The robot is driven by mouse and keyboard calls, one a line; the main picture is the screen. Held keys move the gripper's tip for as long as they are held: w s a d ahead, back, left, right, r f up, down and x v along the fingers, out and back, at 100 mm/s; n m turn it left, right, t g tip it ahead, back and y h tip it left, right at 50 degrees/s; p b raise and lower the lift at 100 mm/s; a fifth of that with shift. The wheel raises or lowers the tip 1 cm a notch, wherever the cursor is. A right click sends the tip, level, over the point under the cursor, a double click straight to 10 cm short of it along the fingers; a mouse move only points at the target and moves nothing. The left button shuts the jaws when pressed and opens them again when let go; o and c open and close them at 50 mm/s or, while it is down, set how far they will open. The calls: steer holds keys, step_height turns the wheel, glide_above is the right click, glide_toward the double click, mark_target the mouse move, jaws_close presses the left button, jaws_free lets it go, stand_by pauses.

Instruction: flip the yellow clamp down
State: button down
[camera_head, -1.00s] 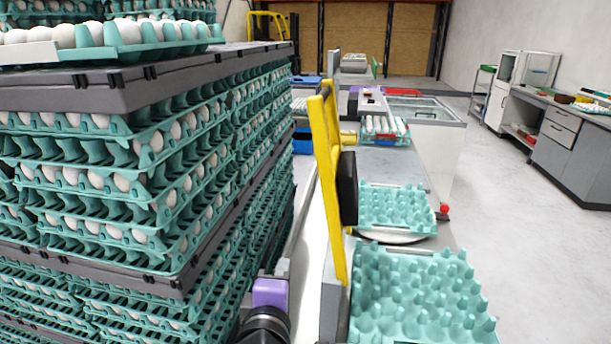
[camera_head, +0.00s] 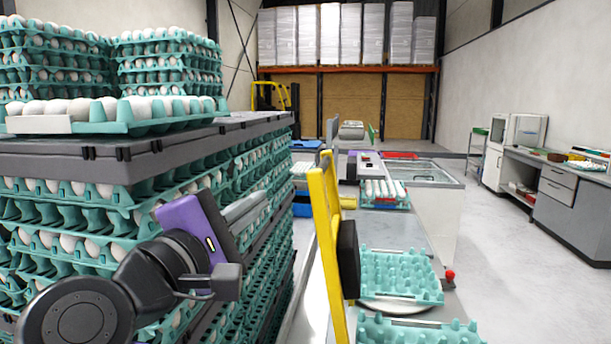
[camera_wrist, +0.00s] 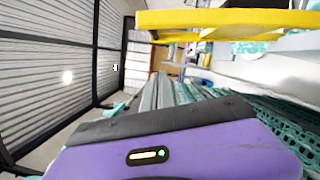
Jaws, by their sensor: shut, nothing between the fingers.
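The yellow clamp (camera_head: 325,235) stands upright, tilted slightly left, with a black pad (camera_head: 348,257) on its right side. In the wrist view, its yellow bar (camera_wrist: 225,19) crosses the upper right. My gripper (camera_head: 243,207), with a purple body, is raised left of the clamp, apart from it and in front of the egg stack. It is shut and empty. In the wrist view its purple body fills the bottom. The clamp's lower end is cut off in the head view.
Tall stacks of teal egg trays (camera_head: 75,210) on grey pallets stand close on the left. Empty teal trays (camera_head: 400,275) lie on the conveyor right of the clamp. A red knob (camera_head: 449,275) is on its edge. The floor at right is clear.

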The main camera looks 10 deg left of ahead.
steer(key=shift+w, duration=0.1)
steer(key=w+d+r+p, duration=0.2)
steer(key=w+d+p, duration=0.2)
steer(key=w, duration=0.5)
steer(key=shift+w+d, duration=0.15)
steer(key=shift+d, duration=1)
steer(key=shift+d+r, duration=0.15)
